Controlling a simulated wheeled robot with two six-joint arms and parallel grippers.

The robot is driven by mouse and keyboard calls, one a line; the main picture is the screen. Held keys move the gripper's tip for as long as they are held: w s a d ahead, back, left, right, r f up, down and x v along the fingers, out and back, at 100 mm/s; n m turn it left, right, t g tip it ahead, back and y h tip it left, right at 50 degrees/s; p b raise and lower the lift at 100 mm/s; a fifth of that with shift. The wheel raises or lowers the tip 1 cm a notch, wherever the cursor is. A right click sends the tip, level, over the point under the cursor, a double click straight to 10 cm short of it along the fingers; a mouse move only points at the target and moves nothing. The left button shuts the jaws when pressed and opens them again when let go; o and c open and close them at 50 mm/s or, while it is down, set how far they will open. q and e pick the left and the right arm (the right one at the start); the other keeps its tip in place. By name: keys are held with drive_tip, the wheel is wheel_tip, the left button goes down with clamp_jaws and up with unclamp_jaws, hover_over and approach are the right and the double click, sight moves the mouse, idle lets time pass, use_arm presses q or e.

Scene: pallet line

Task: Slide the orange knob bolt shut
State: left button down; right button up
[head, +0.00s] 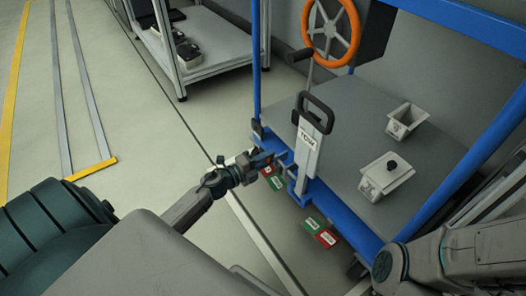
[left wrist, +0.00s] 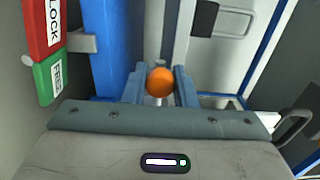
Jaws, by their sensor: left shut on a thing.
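The orange knob (left wrist: 160,80) of the bolt shows in the left wrist view, between the two blue-grey fingers of my left gripper (left wrist: 160,88). The gripper is shut on the knob. A metal part shows just below the knob; most of the bolt is hidden. In the head view my left gripper (head: 280,158) is at the front edge of the blue cart frame (head: 340,210), left of the upright TOW handle plate (head: 308,145). The knob is hidden there. My right gripper is out of view; only its arm shows at lower right.
A red LOCK label (left wrist: 42,25) and green FREE label (left wrist: 48,77) sit beside the blue post. More red and green labels (head: 320,233) show along the cart front. Two grey bins (head: 386,175) stand on the deck (head: 350,120). An orange handwheel (head: 331,30) is behind. Floor at left is clear.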

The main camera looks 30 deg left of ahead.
use_arm(q)
drive_tip(key=c, duration=1.2)
unclamp_jaws()
drive_tip(key=shift+s, duration=0.1)
drive_tip(key=shift+p+v, duration=1.1)
drive_tip(key=shift+v, duration=4.25)
drive_tip(key=shift+f, duration=0.1)
